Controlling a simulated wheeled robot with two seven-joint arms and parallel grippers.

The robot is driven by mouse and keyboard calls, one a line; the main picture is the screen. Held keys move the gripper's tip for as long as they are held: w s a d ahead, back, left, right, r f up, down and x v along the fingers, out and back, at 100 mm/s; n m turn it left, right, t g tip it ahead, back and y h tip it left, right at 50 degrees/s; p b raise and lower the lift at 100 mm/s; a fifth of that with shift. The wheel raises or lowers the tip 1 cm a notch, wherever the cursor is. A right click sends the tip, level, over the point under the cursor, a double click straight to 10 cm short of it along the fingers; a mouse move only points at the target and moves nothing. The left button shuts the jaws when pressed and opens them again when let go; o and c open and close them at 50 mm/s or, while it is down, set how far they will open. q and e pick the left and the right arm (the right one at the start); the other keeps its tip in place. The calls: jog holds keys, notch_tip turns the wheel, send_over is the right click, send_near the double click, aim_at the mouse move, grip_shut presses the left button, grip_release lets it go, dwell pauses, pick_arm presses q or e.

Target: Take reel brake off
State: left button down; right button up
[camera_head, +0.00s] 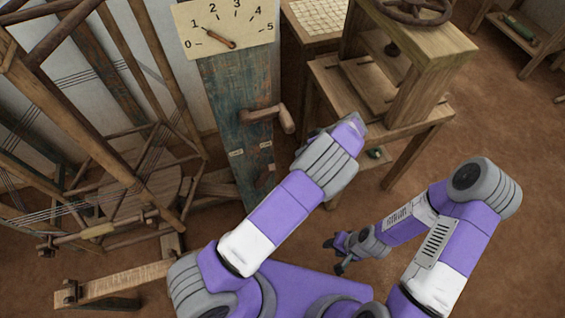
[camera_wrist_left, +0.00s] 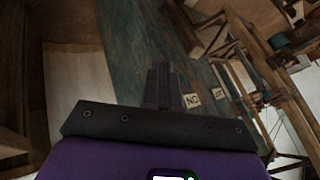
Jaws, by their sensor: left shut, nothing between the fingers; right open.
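A teal wooden post (camera_head: 232,90) stands at the centre left, with a wooden crank-like handle (camera_head: 268,116) sticking out. Two small pale labels sit below the handle; in the left wrist view one label (camera_wrist_left: 191,100) reads ON upside down, the other (camera_wrist_left: 218,92) is too small to read surely. I cannot tell which part is the reel brake. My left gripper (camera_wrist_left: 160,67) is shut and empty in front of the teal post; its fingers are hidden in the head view. My right gripper (camera_head: 336,256) is open and empty, low over the floor.
A dial (camera_head: 225,24) tops the post, its pointer near 1. A wooden frame with threads (camera_head: 130,190) stands at left, with a low wooden beam (camera_head: 120,284) below it. A wooden stand with a handwheel (camera_head: 412,8) is at right. Brown floor (camera_head: 510,130) is clear farther right.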

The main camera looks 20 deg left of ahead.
pick_arm(q)
jog(key=s+a+f+b, duration=0.1)
jog(key=s+a+f, duration=0.2)
jog(key=a, duration=0.3)
jog(key=shift+a+f+b, duration=0.15)
jog(key=shift+f+b, duration=0.25)
jog(key=shift+f, duration=0.2)
pick_arm(e)
notch_tip(320, 180, down, 2)
jog(key=shift+f, duration=0.1)
